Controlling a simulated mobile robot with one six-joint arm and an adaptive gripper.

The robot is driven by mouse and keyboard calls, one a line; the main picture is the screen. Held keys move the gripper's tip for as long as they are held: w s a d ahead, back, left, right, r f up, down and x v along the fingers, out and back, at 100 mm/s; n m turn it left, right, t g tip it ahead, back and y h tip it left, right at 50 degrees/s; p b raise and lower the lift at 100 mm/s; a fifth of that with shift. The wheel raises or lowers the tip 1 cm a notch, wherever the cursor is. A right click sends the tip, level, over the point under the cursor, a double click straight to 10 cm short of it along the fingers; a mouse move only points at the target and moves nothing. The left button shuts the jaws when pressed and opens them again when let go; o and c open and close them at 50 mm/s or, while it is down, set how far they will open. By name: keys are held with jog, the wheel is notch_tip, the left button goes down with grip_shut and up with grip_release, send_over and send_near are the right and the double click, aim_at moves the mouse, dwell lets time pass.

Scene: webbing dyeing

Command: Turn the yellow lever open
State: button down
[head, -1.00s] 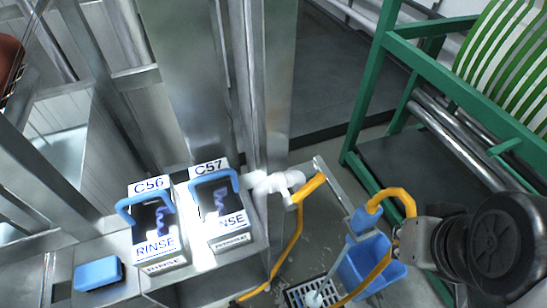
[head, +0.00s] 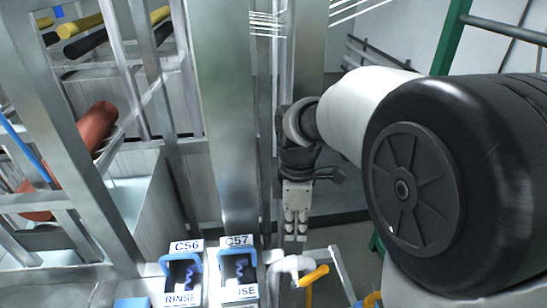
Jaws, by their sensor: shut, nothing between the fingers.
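The yellow lever (head: 313,275) sits on a white pipe fitting (head: 288,265) near the bottom of the head view, just right of the C57 box. It slants up to the right. My gripper (head: 295,238) hangs with its fingers pointing down, a little above the lever and fitting in the picture. Its fingers are shut and empty. I see a gap in the picture between the fingertips and the lever, but their depth apart is hard to judge.
Two rinse boxes with blue handles, C56 (head: 184,275) and C57 (head: 238,270), stand left of the fitting. A metal post (head: 228,130) rises behind C57. A green frame (head: 450,40) stands at the right.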

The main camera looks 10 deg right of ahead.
jog(key=n, duration=0.1)
jog(key=b, duration=0.2)
send_over(304, 279)
jog(key=w, duration=0.1)
jog(key=f, duration=1.2)
jog(key=shift+a+f, duration=0.3)
jog(key=shift+a, duration=0.05)
jog(key=shift+s+d+f, duration=0.1)
jog(key=shift+d+f, duration=0.2)
